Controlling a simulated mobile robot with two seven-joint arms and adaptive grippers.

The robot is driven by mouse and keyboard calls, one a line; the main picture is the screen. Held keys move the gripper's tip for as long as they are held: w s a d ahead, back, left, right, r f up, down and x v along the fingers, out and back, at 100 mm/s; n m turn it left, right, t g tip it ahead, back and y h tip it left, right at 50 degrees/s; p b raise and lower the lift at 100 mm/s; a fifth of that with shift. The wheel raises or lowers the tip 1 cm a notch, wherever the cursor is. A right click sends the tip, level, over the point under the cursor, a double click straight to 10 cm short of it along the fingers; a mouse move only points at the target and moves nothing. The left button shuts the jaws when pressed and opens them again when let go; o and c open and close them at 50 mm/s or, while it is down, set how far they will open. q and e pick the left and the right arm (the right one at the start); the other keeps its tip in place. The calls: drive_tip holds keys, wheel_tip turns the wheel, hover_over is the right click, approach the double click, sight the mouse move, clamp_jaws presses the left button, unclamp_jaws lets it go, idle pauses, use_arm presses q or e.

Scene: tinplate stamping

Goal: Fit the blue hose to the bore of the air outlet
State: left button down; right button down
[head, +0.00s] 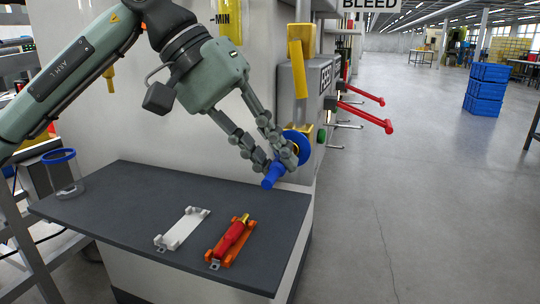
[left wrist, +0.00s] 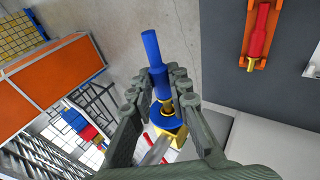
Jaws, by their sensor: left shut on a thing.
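The air outlet (head: 307,133) is a brass block with a blue ring, on the machine's side behind the fingers. It also shows in the left wrist view (left wrist: 176,134). The brass end overlaps the blue ring in that view; I cannot tell whether it is inside the bore. My right gripper is not in view.
A dark shelf (head: 120,195) lies below the gripper. On it are an empty white cradle (head: 182,228), an orange cradle (head: 215,257) holding a red hose (head: 231,238), and a blue-rimmed clear holder (head: 63,178). Red handles (head: 365,115) stick out at the right.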

use_arm(q)
drive_tip(key=shift+w+d, duration=0.25)
drive_tip(key=shift+w, duration=0.45)
drive_tip(key=c, duration=1.4)
unclamp_jaws()
drive_tip(key=shift+o, duration=0.2)
drive_tip(key=v, duration=1.2)
